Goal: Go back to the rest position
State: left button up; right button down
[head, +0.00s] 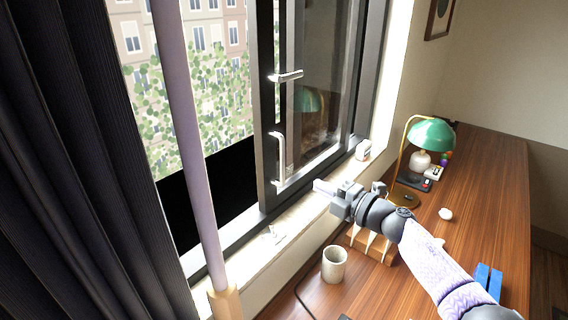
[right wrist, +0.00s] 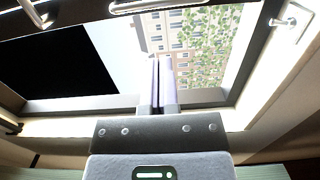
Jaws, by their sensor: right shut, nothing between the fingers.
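My right gripper (head: 324,187) is shut and empty. In the head view its arm comes in from the lower right, over the desk, and its fingertips point left toward the window sill. In the right wrist view its two pale fingers (right wrist: 160,85) are pressed together in front of the window opening, with nothing between them. My left gripper is not in view.
The wooden desk (head: 480,190) holds a white mug (head: 334,264), a green lamp (head: 432,134), a blue object (head: 487,281) and a wooden rack (head: 371,244) below my right wrist. A small white item (head: 363,149) sits on the sill. A dark curtain (head: 60,160) hangs left.

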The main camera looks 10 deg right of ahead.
jog(key=s+a+f+m+g+h, duration=0.1)
jog(key=s+a+f+m+h, duration=0.2)
jog(key=s+f+m+h, duration=1.2)
jog(key=s+a+m+g+y, duration=0.25)
jog(key=s+m+g, duration=0.2)
jog(key=s, duration=0.45)
jog(key=s+a+m+g+y, duration=0.1)
jog(key=s+m+g+y, duration=0.2)
jog(key=s+g, duration=0.45)
jog(key=s+f+b, duration=0.2)
jog(key=s+f, duration=0.1)
jog(key=f, duration=0.8)
jog(key=s+f+b, duration=0.1)
jog(key=s+f, duration=0.1)
jog(key=f, duration=0.9)
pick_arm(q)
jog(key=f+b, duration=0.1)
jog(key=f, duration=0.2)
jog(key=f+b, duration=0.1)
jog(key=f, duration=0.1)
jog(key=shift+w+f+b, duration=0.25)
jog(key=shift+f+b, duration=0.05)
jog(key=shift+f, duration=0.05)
pick_arm(e)
jog(key=s+d+f+g, duration=0.1)
jog(key=s+d+f, duration=0.1)
jog(key=s+f, duration=1.1)
jog(key=shift+s+d+h, duration=0.35)
jog(key=shift+s, duration=0.1)
